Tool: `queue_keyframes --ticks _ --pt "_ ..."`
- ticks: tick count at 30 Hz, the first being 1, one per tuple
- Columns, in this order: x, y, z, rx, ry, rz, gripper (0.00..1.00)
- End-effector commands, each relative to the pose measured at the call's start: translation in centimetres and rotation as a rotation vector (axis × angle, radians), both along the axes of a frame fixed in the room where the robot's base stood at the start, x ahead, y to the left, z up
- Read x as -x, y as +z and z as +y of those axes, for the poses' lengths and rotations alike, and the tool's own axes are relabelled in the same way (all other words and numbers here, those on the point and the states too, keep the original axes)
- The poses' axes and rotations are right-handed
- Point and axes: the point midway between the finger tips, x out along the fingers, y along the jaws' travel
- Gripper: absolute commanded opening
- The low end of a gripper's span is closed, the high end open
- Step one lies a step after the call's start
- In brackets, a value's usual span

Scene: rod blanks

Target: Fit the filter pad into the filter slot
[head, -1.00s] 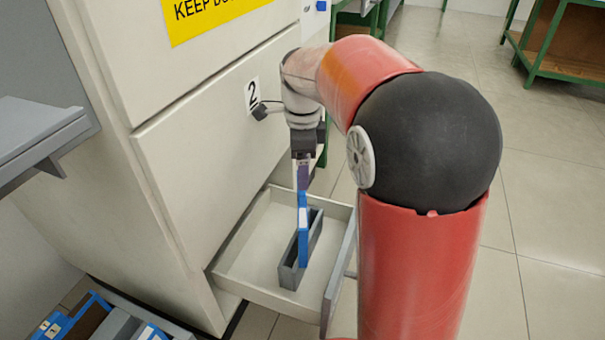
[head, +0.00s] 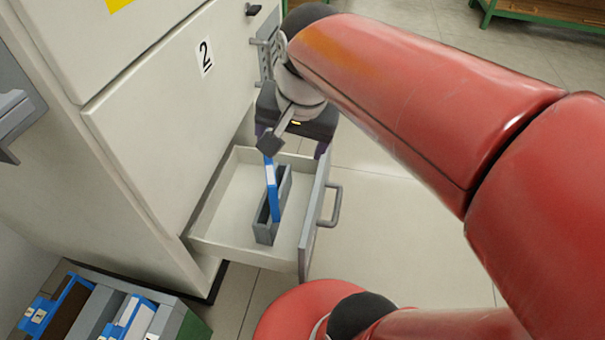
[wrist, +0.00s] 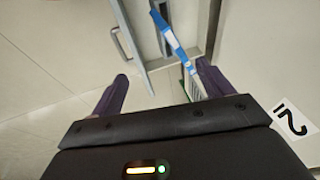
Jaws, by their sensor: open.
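The filter pad (head: 272,192) is a thin blue-edged panel with a pale label. It stands on edge in the grey filter slot (head: 264,234), a narrow open box inside the pulled-out drawer. Its upper part sticks up above the slot walls; its lower edge is hidden, so I cannot tell how deep it sits. My gripper (head: 291,142) is open and empty, above and behind the pad and apart from it. In the wrist view the purple fingers of my gripper (wrist: 155,80) are spread wide, with the pad (wrist: 172,38) beyond them, off to the right.
The pale drawer (head: 213,233) is open from the cabinet front marked 2 (head: 150,125); its handle (head: 331,205) faces right. A bin (head: 172,318) with blue-edged panels and grey pieces stands at the lower left.

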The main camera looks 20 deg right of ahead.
Motion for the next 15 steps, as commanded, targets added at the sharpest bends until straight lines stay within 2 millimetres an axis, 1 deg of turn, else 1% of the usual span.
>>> queue_keyframes --ticks 1,3,6,10,15 --pt "2.0 -0.7 0.0 0.048 0.122 -0.046 0.79" --pt "3.9 -1.8 0.1 0.119 0.276 -0.094 0.79" --pt "5.6 -3.1 0.2 0.203 0.437 -0.141 0.79" --pt "6.7 -4.0 0.2 0.264 0.543 -0.168 0.79" --pt "6.8 -4.2 0.2 0.276 0.565 -0.169 0.79"
